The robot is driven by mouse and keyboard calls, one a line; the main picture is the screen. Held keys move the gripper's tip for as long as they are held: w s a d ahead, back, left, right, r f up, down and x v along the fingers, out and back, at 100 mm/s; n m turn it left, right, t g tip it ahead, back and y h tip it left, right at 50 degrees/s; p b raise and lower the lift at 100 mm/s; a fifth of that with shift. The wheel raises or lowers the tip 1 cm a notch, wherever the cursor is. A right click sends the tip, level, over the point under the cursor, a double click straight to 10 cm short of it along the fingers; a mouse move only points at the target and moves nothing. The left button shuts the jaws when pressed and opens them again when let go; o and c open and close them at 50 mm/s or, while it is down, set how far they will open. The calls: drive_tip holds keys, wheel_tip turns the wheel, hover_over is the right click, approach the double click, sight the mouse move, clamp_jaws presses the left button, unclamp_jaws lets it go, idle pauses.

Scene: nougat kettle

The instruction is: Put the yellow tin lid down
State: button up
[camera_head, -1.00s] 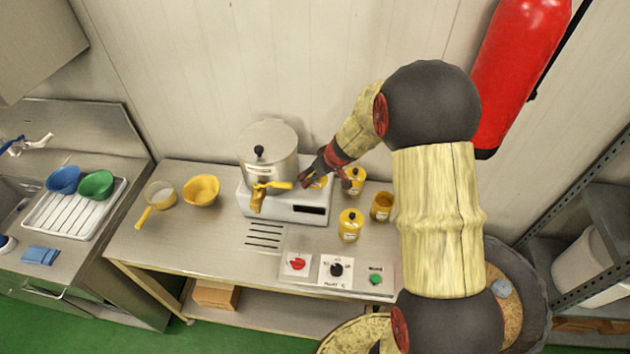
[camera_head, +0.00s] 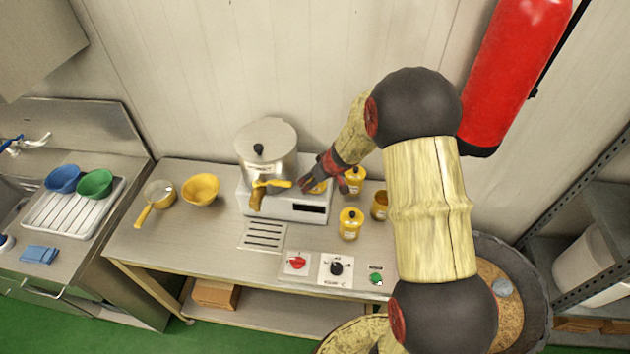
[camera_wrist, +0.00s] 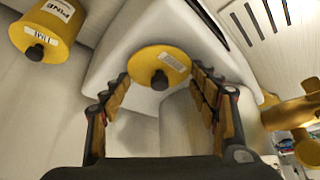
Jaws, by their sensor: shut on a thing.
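The yellow tin lid (camera_wrist: 158,62), round with a black knob and a pale label, sits between the two fingers of my gripper (camera_wrist: 160,78) in the wrist view. My gripper is shut on it. In the head view my gripper (camera_head: 308,186) is over the right part of the white hot plate (camera_head: 290,213), just right of the kettle's yellow tap (camera_head: 270,185). The lid shows there only as a bit of yellow (camera_head: 320,187). A yellow tin without a visible knob (camera_head: 380,204) stands to the right. Whether the lid touches anything is unclear.
A steel kettle (camera_head: 266,145) stands on the hot plate. Two knobbed yellow tins stand to the right, one at the back (camera_head: 355,180), one in front (camera_head: 350,224). A control panel (camera_head: 318,268) is in front. The counter left of the slots (camera_head: 200,235) is clear.

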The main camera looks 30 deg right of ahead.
drive_tip(key=shift+s+f, duration=0.15)
drive_tip(key=shift+f, duration=0.2)
drive_tip(key=shift+s+f+b, duration=0.3)
drive_tip(key=shift+f+b, duration=0.1)
drive_tip(key=shift+b, duration=0.15)
drive_tip(key=o, duration=0.6)
drive_tip(key=shift+a+f, duration=0.1)
drive_tip(key=shift+c, duration=0.2)
drive_tip(key=shift+o, duration=1.3)
drive_tip(key=shift+w+f, duration=0.2)
drive_tip(key=shift+o, duration=0.5)
drive_tip(key=shift+r, duration=0.2)
drive_tip(key=shift+w+r, duration=0.1)
drive_tip(key=shift+r, duration=0.15)
